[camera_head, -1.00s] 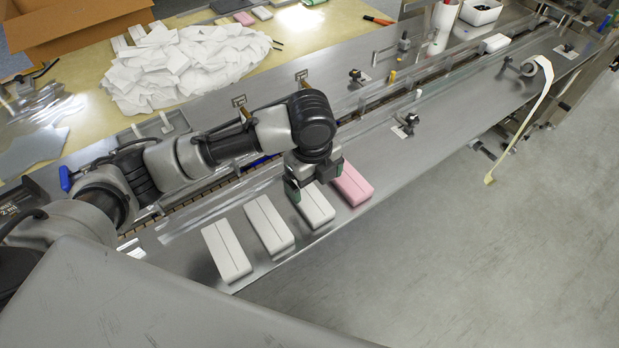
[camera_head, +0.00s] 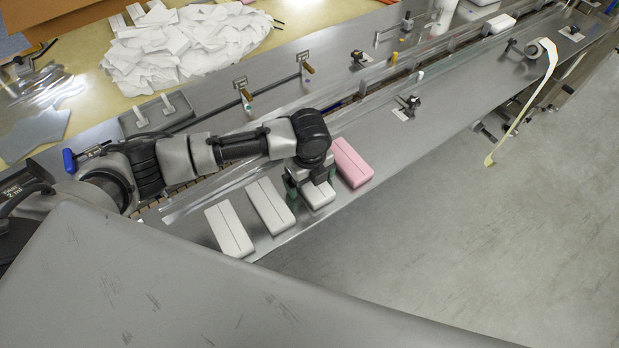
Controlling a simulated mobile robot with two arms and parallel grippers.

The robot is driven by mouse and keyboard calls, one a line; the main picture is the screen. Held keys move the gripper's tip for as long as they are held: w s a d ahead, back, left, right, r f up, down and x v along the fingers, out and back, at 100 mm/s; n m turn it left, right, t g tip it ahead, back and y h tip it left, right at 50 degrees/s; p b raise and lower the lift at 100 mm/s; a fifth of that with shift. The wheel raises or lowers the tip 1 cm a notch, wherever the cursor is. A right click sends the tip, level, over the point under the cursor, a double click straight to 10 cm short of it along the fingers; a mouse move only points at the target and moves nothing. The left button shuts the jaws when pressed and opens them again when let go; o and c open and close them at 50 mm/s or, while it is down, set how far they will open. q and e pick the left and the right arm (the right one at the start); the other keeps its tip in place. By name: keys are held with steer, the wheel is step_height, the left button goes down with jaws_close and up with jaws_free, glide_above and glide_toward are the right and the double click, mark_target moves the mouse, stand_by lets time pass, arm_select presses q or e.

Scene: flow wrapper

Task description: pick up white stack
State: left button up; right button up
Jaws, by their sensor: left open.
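Three white stacks and one pink stack (camera_head: 351,163) lie in a row on the steel table. The left white stack (camera_head: 229,229) and the middle white stack (camera_head: 270,206) are in full view. The right white stack (camera_head: 319,196) is partly hidden under my left gripper (camera_head: 311,192). My left gripper points down over this stack and is open, with a finger on its left side and the other near its right side. Whether the fingers touch it I cannot tell. My right gripper is not in view.
A transparent rail and conveyor channel (camera_head: 375,98) runs behind the row. A pile of white packets (camera_head: 185,50) lies on the back table. Small clamps (camera_head: 408,106) stand on the steel top. A large grey surface fills the lower left.

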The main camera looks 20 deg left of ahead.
arm_select(q)
steer(key=shift+f, duration=0.1)
steer(key=shift+c, duration=0.4)
steer(key=c, duration=0.9)
steer(key=shift+r, duration=0.55)
step_height(320, 180, up, 3)
steer(key=shift+w+f+b, duration=0.1)
steer(key=shift+f+b, duration=0.1)
steer(key=shift+b, duration=0.3)
steer(key=w+d+r+b, duration=0.1)
steer(key=w+d+r, duration=0.1)
steer(key=w, duration=0.1)
steer(key=w+d+r+b, duration=0.1)
steer(key=w+d+r, duration=0.1)
steer(key=w, duration=0.1)
steer(key=w+d+r+b, duration=0.1)
steer(key=w+d+r, duration=0.1)
steer(key=w, duration=0.1)
steer(key=shift+d+r, duration=0.1)
steer(key=shift+r, duration=0.25)
steer(key=shift+w+d+r, duration=0.2)
steer(key=shift+w+r, duration=0.1)
